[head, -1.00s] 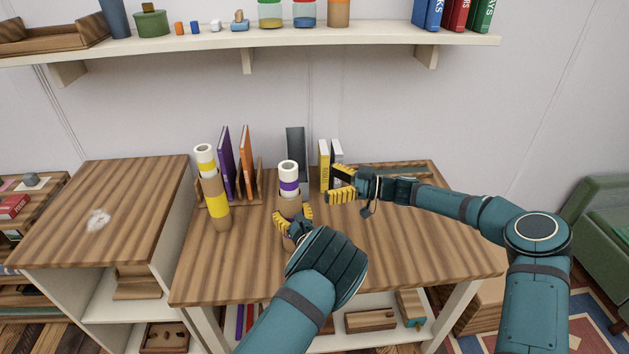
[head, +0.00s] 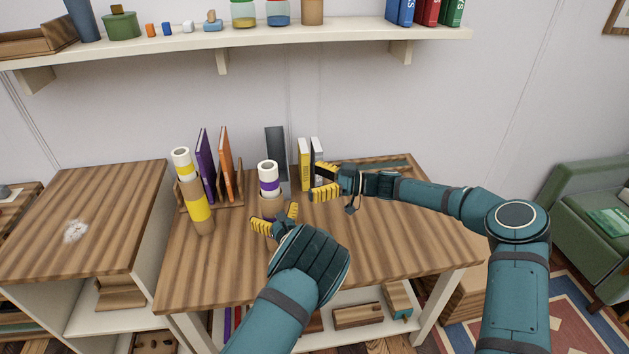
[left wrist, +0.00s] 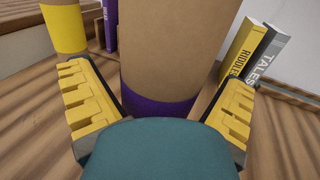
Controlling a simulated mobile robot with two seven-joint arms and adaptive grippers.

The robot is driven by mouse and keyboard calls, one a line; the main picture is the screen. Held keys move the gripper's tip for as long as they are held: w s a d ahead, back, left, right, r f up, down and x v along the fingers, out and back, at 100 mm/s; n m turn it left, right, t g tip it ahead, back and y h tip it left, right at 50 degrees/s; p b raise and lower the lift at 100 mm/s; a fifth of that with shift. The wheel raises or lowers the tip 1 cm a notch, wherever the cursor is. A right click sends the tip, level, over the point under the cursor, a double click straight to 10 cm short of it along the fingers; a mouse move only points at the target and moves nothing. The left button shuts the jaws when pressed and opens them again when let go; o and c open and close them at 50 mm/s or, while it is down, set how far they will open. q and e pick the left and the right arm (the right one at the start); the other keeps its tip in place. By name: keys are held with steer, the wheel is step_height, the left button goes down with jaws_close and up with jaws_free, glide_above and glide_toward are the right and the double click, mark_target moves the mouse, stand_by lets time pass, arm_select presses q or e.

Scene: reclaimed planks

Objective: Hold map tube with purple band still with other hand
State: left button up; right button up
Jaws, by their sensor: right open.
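The map tube with the purple band (head: 271,207) stands upright on the plank desk. It is brown, with a white top part that carries a purple ring. In the left wrist view its brown side (left wrist: 178,45) shows above a wide purple band, and its lower end is hidden. My left gripper (head: 278,220) is open at the tube's near side, low down. Its yellow-padded fingers lie on either side of the tube, with gaps visible. My right gripper (head: 320,182) is open and empty to the right of the tube, with its fingers pointing left.
A map tube with a yellow band (head: 196,205) stands to the left. Purple and orange books (head: 226,165) in a rack, a dark grey upright (head: 275,148) and yellow and grey books (head: 304,165) stand behind. The front of the desk (head: 210,270) is clear.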

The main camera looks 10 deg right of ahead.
arm_select(q)
steer(key=p+v, duration=0.2)
steer(key=v, duration=0.5)
stand_by(0.6)
